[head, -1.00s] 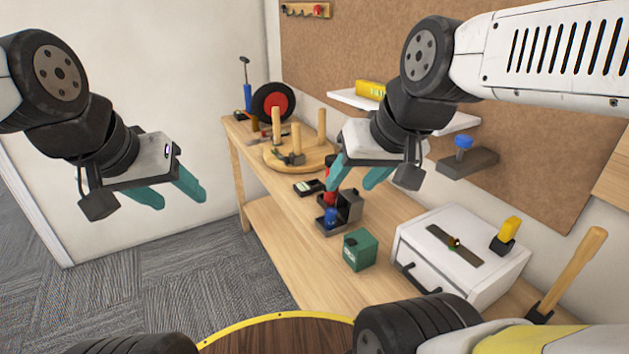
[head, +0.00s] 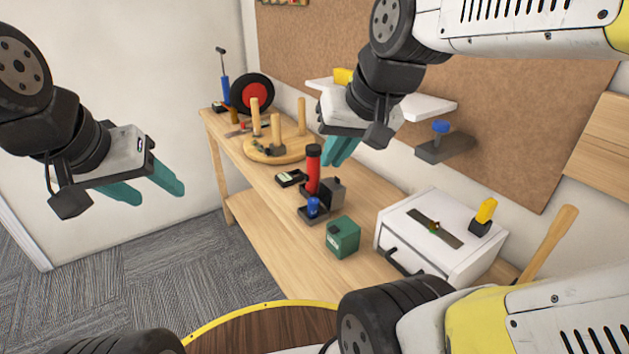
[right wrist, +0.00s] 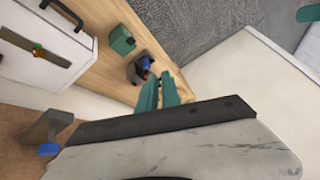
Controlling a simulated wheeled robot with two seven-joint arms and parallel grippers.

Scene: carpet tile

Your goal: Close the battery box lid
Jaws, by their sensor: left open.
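A small dark grey box (head: 333,192) stands on the workbench in the head view, its lid seeming to stand raised at the back. A blue piece (head: 313,206) sits at its front, low tray part. The box and blue piece also show small in the right wrist view (right wrist: 141,70), just beyond the fingertips. My right gripper (head: 340,152) hangs above and behind the box, apart from it; its teal fingers look slightly spread and empty. My left gripper (head: 155,186) is open and empty, over the floor left of the bench.
A red cylinder with a black top (head: 313,172) stands close behind the box. A green box (head: 343,237) and a white drawer unit (head: 440,238) stand nearer. A round pegged board (head: 275,152) lies farther back. A wall shelf (head: 430,106) is near my right arm.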

